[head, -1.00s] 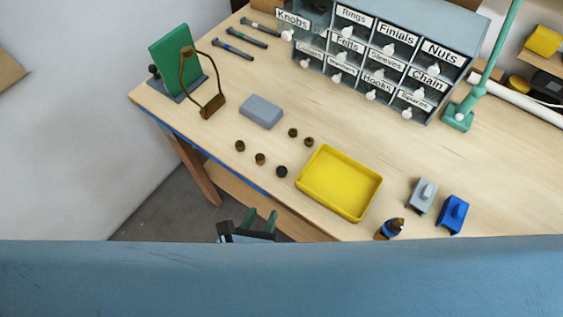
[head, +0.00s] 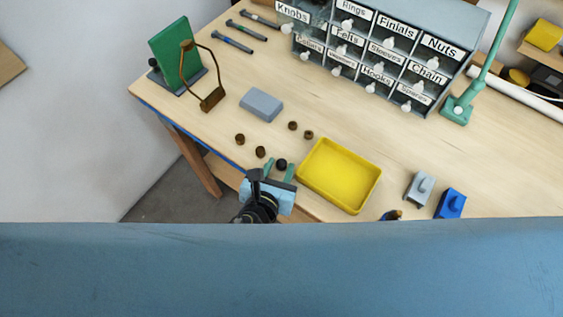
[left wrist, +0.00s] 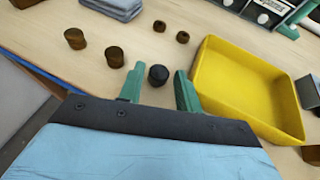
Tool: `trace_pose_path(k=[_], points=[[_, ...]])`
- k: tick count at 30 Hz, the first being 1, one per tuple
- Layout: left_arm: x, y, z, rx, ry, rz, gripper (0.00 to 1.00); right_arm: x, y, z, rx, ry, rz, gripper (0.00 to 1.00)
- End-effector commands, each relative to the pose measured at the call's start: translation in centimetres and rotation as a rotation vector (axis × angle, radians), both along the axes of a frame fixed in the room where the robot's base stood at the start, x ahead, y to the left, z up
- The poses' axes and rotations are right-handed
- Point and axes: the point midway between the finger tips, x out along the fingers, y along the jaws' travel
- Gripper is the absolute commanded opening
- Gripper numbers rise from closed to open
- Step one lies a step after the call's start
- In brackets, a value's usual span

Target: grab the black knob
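The black knob (head: 281,164) sits on the wooden table near its front edge, left of the yellow tray. In the left wrist view the black knob (left wrist: 158,75) shows ahead of and between the green fingertips. My left gripper (head: 280,169) is open, with one green finger on each side of the knob. In the left wrist view the left gripper (left wrist: 160,88) is spread, with a gap between each finger and the knob. I cannot tell the fingers' height above the table. My right gripper is not in view.
Several brown knobs (head: 240,139) stand just left of and behind the black one. The yellow tray (head: 318,199) is close on the right. The labelled drawer cabinet (head: 385,45) stands at the back.

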Motion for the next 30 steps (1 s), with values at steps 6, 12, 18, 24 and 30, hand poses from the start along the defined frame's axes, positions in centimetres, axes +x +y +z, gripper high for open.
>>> trace_pose_path(k=[6,12,18,24,30], points=[[2.3,-0.7,-1.0,-0.001,0.001,0.000,0.34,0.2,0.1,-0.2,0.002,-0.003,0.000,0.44],[2.5,-0.7,-1.1,-0.001,0.001,0.000,0.34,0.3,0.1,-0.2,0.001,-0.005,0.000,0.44],[2.4,-0.7,-1.1,-0.001,0.001,0.000,0.16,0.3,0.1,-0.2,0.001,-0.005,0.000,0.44],[2.4,-0.7,-1.1,-0.001,0.001,0.000,0.01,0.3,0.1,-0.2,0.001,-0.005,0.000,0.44],[2.5,-0.7,-0.5,0.000,-0.001,0.000,0.01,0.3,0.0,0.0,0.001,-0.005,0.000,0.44]])
